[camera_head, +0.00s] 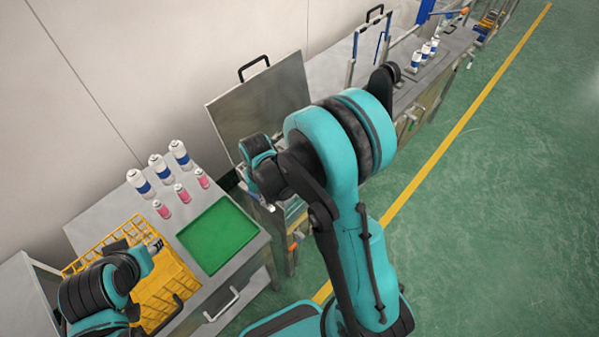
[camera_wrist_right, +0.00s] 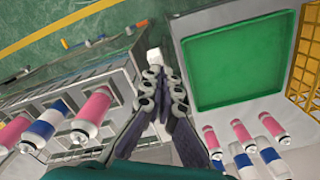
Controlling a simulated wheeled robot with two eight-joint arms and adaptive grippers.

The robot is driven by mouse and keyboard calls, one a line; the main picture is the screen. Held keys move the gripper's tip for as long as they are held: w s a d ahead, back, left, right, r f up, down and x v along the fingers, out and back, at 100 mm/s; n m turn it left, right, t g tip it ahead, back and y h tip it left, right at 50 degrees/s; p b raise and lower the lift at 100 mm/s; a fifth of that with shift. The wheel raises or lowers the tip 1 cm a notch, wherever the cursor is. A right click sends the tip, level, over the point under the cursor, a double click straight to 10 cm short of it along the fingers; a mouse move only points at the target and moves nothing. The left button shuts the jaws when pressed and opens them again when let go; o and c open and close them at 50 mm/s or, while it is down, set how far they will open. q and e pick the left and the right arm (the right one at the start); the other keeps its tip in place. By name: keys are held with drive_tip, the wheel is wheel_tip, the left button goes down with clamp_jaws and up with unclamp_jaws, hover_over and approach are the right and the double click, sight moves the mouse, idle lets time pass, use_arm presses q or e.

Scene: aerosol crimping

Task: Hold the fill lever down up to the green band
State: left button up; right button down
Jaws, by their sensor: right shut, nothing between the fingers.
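My right gripper (camera_wrist_right: 158,92) is shut and empty in the wrist view. Its fingertips are close to a small white block (camera_wrist_right: 153,57), but I cannot tell whether they touch it or whether it belongs to the fill lever. In the head view my right arm covers the station at the middle, so the fingertips are hidden there. I cannot make out the fill lever or a green band for certain. My left gripper (camera_head: 152,247) is at the lower left, over the yellow crate (camera_head: 178,268); its fingers are too small to judge.
A green tray (camera_head: 217,235) lies on the left table, right of the crate. White-and-blue cans (camera_head: 160,166) and pink cans (camera_head: 182,193) stand behind it. An upright grey panel (camera_head: 262,105) rises behind my right arm. Orange-ended handles (camera_wrist_right: 66,44) show in the wrist view.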

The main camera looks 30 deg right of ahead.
sight(268, 208)
drive_tip(key=shift+f+b, duration=2.85)
drive_tip(key=shift+f, duration=0.1)
drive_tip(key=shift+r, duration=0.2)
idle(2.4)
drive_tip(key=shift+s+r+p, duration=0.15)
drive_tip(key=shift+r+p, duration=0.55)
drive_tip(key=shift+r, duration=0.25)
idle(1.5)
